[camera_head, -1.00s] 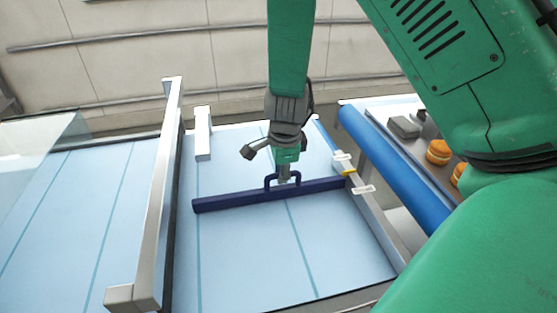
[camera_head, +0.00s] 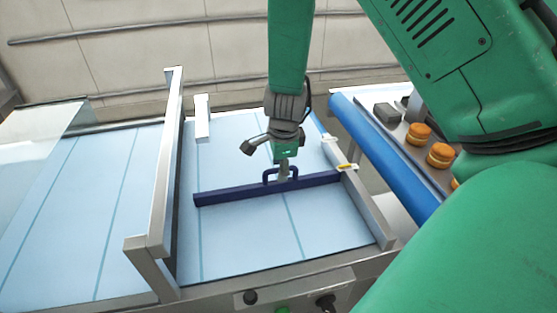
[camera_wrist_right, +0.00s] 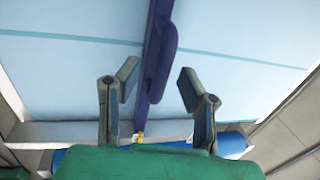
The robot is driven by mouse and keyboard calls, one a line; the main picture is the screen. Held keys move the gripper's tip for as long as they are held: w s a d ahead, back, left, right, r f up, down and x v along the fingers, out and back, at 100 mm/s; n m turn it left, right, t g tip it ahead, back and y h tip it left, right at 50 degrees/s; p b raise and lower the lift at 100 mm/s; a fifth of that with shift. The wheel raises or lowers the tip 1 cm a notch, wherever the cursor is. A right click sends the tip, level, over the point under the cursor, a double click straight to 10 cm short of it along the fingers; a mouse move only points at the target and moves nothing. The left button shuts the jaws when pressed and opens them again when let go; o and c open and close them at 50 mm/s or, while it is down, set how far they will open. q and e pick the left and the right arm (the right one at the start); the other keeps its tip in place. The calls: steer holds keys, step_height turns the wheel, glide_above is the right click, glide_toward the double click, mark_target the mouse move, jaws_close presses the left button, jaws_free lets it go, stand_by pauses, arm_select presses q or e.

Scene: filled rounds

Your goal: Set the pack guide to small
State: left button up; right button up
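The pack guide is a dark blue bar (camera_head: 235,194) with a loop handle (camera_head: 267,175), lying across the light blue surface. Its right end meets a metal rail (camera_head: 366,207), where a yellow marker lies at the nearer white label (camera_head: 347,167). A farther white label (camera_head: 328,138) is on the same rail; any lettering is too small to read. My right gripper (camera_head: 283,172) is at the handle. In the right wrist view its fingers (camera_wrist_right: 158,82) are apart on either side of the bar and handle (camera_wrist_right: 164,50), with gaps visible. My left gripper is not in view.
A tall metal frame (camera_head: 165,180) stands left of the guide. A blue roller (camera_head: 385,155) and a tray with orange-brown rounds (camera_head: 440,155) lie to the right. A front panel with knobs (camera_head: 250,297) is below. The surface in front of the bar is clear.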

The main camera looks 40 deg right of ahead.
steer(key=shift+a+f, duration=0.1)
steer(key=shift+r, duration=0.45)
steer(key=v, duration=1.1)
steer(key=shift+s+a, duration=0.1)
steer(key=shift+s, duration=0.05)
steer(key=shift+d, duration=0.2)
